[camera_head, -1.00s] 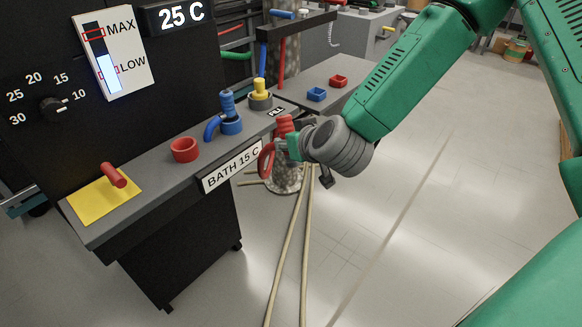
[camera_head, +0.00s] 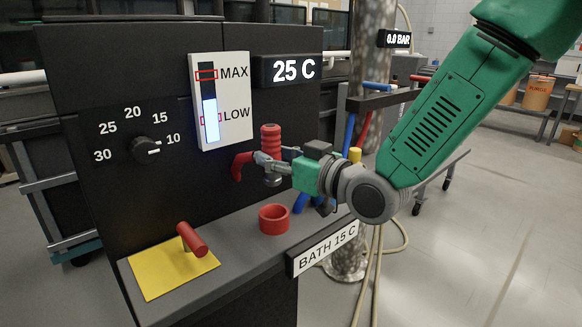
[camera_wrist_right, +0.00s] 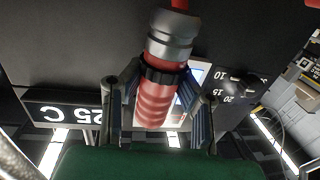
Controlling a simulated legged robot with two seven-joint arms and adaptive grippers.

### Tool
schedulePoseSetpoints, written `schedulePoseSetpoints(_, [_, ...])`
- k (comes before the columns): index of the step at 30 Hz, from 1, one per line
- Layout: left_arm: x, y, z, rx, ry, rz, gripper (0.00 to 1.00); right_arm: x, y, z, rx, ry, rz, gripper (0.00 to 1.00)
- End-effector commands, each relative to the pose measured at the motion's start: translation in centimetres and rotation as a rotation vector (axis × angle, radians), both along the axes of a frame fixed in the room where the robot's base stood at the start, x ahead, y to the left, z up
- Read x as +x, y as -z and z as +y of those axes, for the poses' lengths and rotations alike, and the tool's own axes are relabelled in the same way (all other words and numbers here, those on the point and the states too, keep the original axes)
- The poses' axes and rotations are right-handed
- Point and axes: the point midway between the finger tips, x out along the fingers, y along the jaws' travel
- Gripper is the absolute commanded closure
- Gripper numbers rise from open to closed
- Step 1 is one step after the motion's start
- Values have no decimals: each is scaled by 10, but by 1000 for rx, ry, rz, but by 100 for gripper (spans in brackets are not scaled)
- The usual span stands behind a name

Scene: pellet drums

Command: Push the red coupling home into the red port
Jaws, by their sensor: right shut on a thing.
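The red coupling (camera_head: 271,141) is a ribbed red grip with a grey metal collar and a bent red hose end. It stands roughly upright above the shelf. My right gripper (camera_head: 268,165) is shut on it, and in the right wrist view the fingers (camera_wrist_right: 158,78) close around its black ring. The same coupling fills the middle of the wrist view (camera_wrist_right: 157,103). My left gripper is not in view.
A yellow plate (camera_head: 150,278) with a red lever (camera_head: 192,240) lies left of the port on the shelf (camera_head: 232,262). The dark panel with dial (camera_head: 146,147) and level gauge (camera_head: 222,135) rises close behind.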

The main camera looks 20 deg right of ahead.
Motion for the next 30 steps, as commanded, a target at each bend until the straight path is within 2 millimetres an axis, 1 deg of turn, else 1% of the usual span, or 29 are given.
schedulePoseSetpoints(3, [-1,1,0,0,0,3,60,-3,-1,-1,9,-15,-12,100])
schedulePoseSetpoints(9, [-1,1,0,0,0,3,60,-1,0,-7,18,-17,-11,100])
schedulePoseSetpoints(17, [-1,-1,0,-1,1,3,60,-2,-1,3,5,1,-8,100])
schedulePoseSetpoints(22, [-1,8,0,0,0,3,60,-2,10,7,1,-1,-8,100])
schedulePoseSetpoints(30, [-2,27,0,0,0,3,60,-1,37,-3,10,1,-7,100])
